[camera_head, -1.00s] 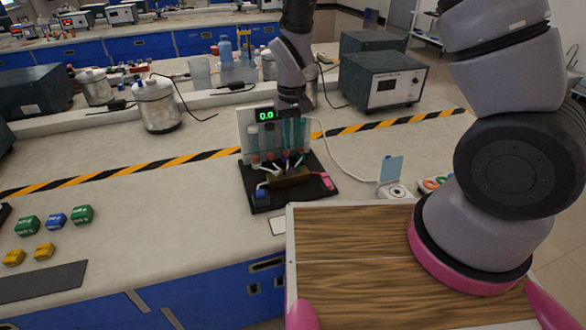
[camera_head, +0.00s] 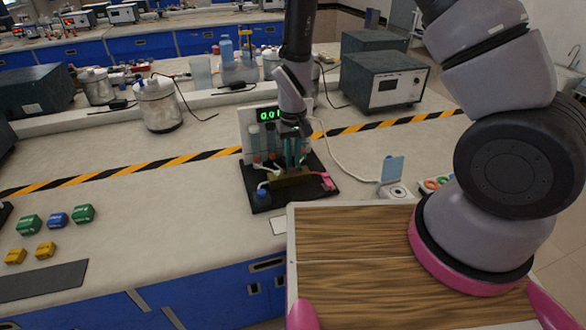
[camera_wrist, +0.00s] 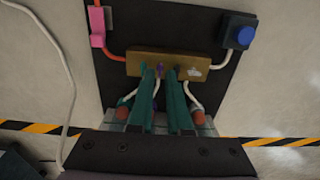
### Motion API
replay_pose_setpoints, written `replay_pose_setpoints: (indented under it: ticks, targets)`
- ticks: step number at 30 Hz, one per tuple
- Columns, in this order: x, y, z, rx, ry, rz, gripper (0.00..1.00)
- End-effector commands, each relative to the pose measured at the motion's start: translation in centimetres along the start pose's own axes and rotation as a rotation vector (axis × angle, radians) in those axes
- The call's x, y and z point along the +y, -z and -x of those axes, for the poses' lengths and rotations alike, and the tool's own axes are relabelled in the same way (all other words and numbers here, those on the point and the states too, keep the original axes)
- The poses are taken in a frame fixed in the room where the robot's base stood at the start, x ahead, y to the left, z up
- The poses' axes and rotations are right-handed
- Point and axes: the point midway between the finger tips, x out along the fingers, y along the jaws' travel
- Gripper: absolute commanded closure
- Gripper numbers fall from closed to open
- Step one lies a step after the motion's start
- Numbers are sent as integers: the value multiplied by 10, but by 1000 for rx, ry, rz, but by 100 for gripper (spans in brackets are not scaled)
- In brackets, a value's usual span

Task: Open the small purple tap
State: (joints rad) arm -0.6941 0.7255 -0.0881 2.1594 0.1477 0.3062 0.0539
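The small purple tap (camera_wrist: 160,72) shows in the wrist view as a purple spot at the brass-coloured block (camera_wrist: 197,66). My gripper (camera_wrist: 158,76) points down at the block, its two teal fingers apart, one on each side of the purple tap. I cannot tell whether either finger touches it. In the head view my gripper (camera_head: 293,165) is low over the block (camera_head: 291,183), in front of the panel with the green display (camera_head: 268,115). The purple tap is hidden there behind the fingers.
The block sits on a black base (camera_head: 262,203) with a blue button box (camera_wrist: 238,32) and a pink part (camera_wrist: 97,28). White and red tubes run close to the fingers. Upright tubes with reddish ends stand behind.

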Motion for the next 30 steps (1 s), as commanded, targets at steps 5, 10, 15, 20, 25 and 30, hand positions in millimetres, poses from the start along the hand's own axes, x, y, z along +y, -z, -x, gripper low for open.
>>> replay_pose_setpoints:
  ticks: [5, 10, 15, 20, 25, 30]
  targets:
    - [0, 0, -2, 0, 0, 0, 84]
    - [0, 0, -5, -1, 0, -1, 84]
    - [0, 0, -9, -1, 0, 0, 84]
    - [0, 0, -12, 0, 0, 0, 84]
    - [0, 0, -15, 0, 0, 0, 84]
    - [0, 0, -19, 0, 0, 0, 84]
